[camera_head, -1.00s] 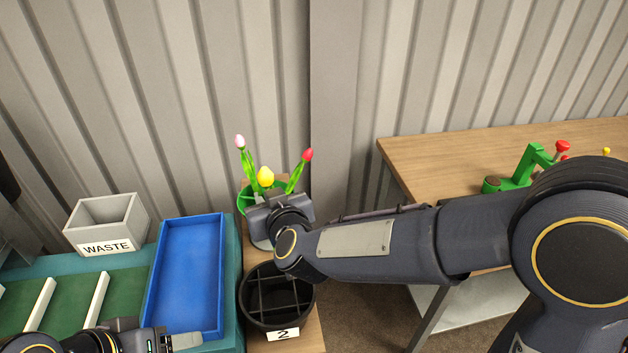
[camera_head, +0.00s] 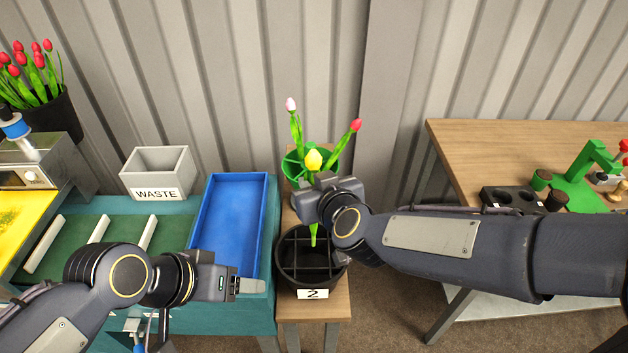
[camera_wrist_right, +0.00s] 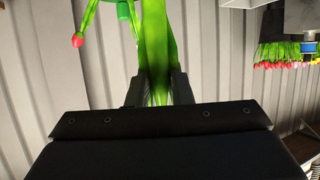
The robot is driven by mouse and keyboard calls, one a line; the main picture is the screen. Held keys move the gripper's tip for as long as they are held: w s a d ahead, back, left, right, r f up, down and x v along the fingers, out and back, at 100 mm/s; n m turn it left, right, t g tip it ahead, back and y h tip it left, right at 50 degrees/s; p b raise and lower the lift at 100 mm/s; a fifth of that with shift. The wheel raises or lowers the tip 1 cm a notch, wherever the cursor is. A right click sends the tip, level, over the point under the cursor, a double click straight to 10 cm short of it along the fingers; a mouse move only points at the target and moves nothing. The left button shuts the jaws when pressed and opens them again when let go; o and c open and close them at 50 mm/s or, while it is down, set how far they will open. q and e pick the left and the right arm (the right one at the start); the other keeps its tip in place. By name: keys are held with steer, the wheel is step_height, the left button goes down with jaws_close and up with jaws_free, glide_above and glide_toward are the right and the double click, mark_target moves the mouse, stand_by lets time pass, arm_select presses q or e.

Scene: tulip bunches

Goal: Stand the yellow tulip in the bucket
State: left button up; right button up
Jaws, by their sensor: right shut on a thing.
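The yellow tulip (camera_head: 313,160) is upright in my right gripper (camera_head: 318,184), bloom above the jaws. The right wrist view shows its green stem (camera_wrist_right: 157,60) between the two fingers (camera_wrist_right: 156,90). Its lower stem shows below the gripper, in front of the black bucket (camera_head: 281,268), which has inner dividers and a "2" label. I cannot tell whether the stem end is inside a compartment. Behind stands a green bucket (camera_head: 290,168) with a pale pink tulip (camera_head: 291,104) and a red tulip (camera_head: 355,125). My left gripper (camera_head: 248,285) is low, left of the black bucket; its jaw opening is unclear.
A blue tray (camera_head: 232,225) and grey WASTE box (camera_head: 158,178) are at the left. Red tulips (camera_head: 38,65) stand in a dark pot at far left. A wooden table (camera_head: 490,150) with a green stand (camera_head: 590,170) is at the right. The corrugated wall is close behind.

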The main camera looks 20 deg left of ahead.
mark_target(316, 232)
steer(key=shift+f+b, duration=5.85)
steer(key=shift+f, duration=1.45)
steer(key=o, duration=0.8)
steer(key=shift+o, duration=0.2)
steer(key=shift+r, duration=0.1)
steer(key=shift+w+r+p+v, duration=0.1)
steer(key=shift+r+p+v, duration=0.1)
steer(key=shift+p+v, duration=0.6)
steer(key=shift+w+r+p+v, duration=0.15)
steer(key=shift+p+v, duration=0.25)
steer(key=shift+v, duration=0.8)
steer(key=shift+s+r+p+v, duration=0.1)
steer(key=shift+r+p+v, duration=0.1)
steer(key=shift+p+v, duration=0.65)
steer(key=shift+r+p+v, duration=0.25)
steer(key=shift+p+v, duration=0.6)
steer(key=shift+v, duration=1.1)
steer(key=shift+a, duration=0.15)
